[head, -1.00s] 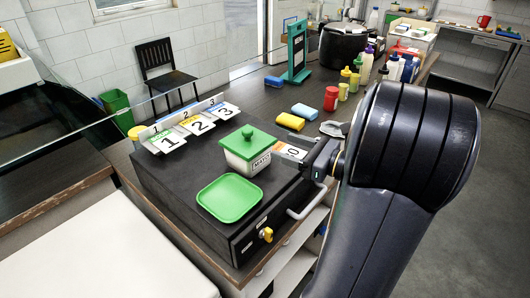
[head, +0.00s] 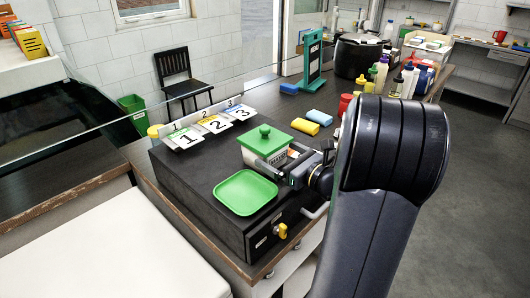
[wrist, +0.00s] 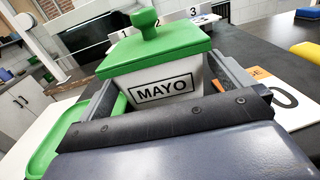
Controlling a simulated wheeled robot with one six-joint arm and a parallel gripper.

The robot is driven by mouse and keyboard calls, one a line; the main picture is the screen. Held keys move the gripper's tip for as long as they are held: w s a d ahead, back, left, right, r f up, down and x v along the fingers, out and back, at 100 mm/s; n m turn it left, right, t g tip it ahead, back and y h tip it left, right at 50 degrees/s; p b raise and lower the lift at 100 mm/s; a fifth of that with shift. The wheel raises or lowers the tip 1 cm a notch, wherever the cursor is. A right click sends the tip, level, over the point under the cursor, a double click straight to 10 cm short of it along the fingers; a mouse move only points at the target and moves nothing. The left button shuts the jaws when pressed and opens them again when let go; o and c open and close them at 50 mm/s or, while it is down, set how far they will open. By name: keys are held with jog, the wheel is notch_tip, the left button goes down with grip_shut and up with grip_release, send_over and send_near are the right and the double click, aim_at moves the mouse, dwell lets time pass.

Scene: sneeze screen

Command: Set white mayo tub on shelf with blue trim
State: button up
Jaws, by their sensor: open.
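The white mayo tub (head: 262,152) with a green knobbed lid stands on the black box (head: 200,186), behind a green tray (head: 246,192). In the wrist view the tub (wrist: 166,88) faces me with its MAYO label. My gripper (head: 275,165) is around the tub, with one finger on each side. In the wrist view the open fingers (wrist: 168,92) flank the tub; I cannot tell whether they touch it. I cannot make out a shelf with blue trim for certain.
Number cards (head: 212,125) stand on the back edge of the box. Yellow (head: 305,126) and blue (head: 319,116) sponges lie behind it. A clear screen edge crosses the counter. Several bottles (head: 395,84) and a green menu stand (head: 312,60) are farther back.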

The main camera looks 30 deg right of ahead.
jog(key=shift+p+x, duration=0.35)
jog(key=shift+x, duration=1.6)
jog(key=shift+s, duration=0.1)
jog(key=shift+c, duration=0.3)
jog(key=c, duration=0.8)
jog(key=shift+c, duration=0.2)
jog(key=shift+r, duration=0.15)
